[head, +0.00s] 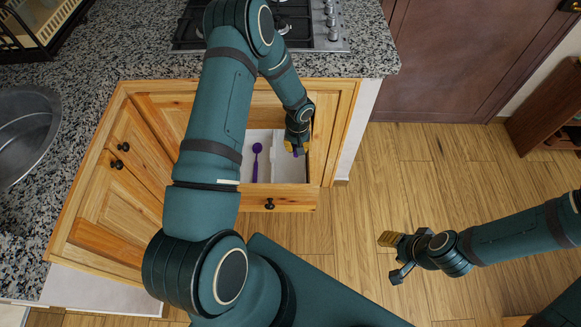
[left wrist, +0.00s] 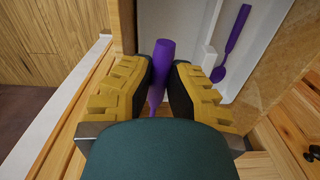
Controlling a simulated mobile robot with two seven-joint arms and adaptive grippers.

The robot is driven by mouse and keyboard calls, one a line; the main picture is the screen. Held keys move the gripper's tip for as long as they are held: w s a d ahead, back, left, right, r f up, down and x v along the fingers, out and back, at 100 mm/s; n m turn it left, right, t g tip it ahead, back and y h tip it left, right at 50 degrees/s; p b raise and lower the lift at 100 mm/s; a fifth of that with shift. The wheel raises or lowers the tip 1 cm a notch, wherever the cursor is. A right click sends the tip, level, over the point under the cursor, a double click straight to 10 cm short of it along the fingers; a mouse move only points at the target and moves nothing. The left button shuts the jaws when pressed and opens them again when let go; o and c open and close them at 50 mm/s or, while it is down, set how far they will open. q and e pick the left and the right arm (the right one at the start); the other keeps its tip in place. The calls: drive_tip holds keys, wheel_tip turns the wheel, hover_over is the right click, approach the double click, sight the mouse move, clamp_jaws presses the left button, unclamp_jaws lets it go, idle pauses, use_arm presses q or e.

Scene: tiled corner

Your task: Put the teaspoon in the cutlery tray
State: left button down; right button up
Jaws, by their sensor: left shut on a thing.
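My left gripper (head: 297,147) is over the right part of the open drawer. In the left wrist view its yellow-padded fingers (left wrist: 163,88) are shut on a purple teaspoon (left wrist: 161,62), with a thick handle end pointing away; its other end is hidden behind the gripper. Only a small purple bit shows under the gripper in the head view. The white cutlery tray (head: 285,173) lies in the drawer, below the gripper. Another purple spoon (head: 256,156) lies in its left compartment, also in the left wrist view (left wrist: 233,42). My right gripper (head: 393,256) is open and empty above the floor.
The wooden drawer (head: 291,198) is pulled out under a granite counter (head: 120,60) with a gas hob (head: 300,30) and a sink (head: 25,130). A dish rack (head: 40,28) stands at the back left.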

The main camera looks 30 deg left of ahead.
use_arm(q)
drive_tip(key=n+b, duration=0.1)
drive_tip(key=b, duration=0.1)
hover_over(291, 173)
wheel_tip(291, 173, down, 12)
drive_tip(key=shift+r, duration=0.15)
drive_tip(key=shift+a+f+b, duration=0.1)
drive_tip(key=shift+f+b, duration=0.3)
drive_tip(key=shift+f, duration=1.9)
drive_tip(key=shift+r, duration=0.1)
drive_tip(key=c, duration=1.1)
unclamp_jaws()
